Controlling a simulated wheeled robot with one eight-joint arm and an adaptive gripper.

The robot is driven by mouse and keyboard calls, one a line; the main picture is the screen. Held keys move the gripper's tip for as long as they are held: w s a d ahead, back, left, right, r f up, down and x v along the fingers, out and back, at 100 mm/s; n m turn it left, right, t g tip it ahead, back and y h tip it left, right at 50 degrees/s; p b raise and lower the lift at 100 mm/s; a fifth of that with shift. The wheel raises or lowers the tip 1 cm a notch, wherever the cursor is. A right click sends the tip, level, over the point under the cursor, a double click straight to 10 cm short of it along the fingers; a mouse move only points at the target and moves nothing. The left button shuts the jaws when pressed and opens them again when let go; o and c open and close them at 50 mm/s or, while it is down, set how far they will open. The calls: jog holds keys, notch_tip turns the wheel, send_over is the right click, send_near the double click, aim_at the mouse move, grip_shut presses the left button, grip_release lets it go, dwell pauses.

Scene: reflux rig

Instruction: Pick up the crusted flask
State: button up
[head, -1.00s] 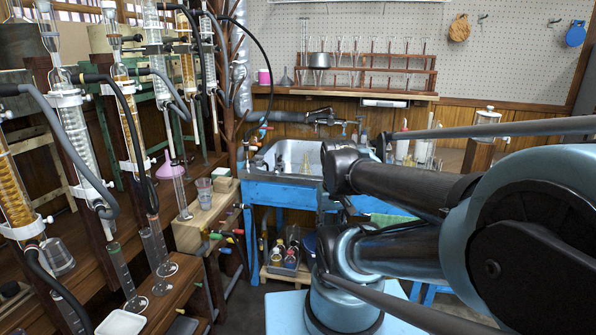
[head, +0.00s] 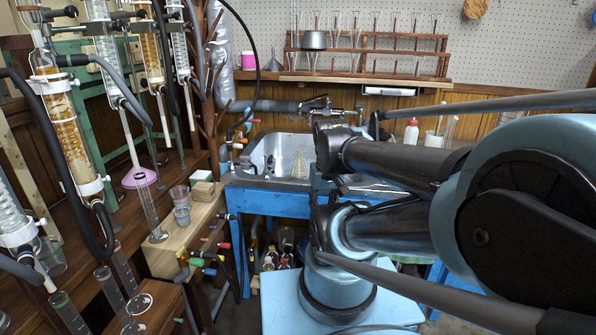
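A conical, yellowish-tinted glass flask (head: 298,166) stands in the metal sink basin (head: 262,155), in the middle of the head view. It may be the crusted flask; I cannot make out a crust at this size. My arm's dark links reach in from the right and end visually just right of the sink, hiding its right part. My gripper does not show in the head view.
The sink sits in a blue frame (head: 270,200) with a tap above it. At left, condensers and hoses crowd a wooden rack. Cups (head: 181,205) stand on a wooden block (head: 165,258). A glassware rack (head: 367,66) is on the back shelf.

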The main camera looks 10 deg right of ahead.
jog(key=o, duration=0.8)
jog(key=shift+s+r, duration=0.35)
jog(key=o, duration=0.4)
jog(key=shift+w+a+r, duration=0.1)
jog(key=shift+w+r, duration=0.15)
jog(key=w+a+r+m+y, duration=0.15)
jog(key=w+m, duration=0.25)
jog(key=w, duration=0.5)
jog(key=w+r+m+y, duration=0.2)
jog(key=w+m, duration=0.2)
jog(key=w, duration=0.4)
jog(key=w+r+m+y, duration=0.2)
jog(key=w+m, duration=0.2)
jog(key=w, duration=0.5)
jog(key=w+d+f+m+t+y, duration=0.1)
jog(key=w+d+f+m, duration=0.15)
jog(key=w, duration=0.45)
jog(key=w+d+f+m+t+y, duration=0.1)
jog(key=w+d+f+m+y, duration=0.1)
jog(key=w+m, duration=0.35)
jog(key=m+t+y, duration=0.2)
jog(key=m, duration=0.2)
send_near(299, 166)
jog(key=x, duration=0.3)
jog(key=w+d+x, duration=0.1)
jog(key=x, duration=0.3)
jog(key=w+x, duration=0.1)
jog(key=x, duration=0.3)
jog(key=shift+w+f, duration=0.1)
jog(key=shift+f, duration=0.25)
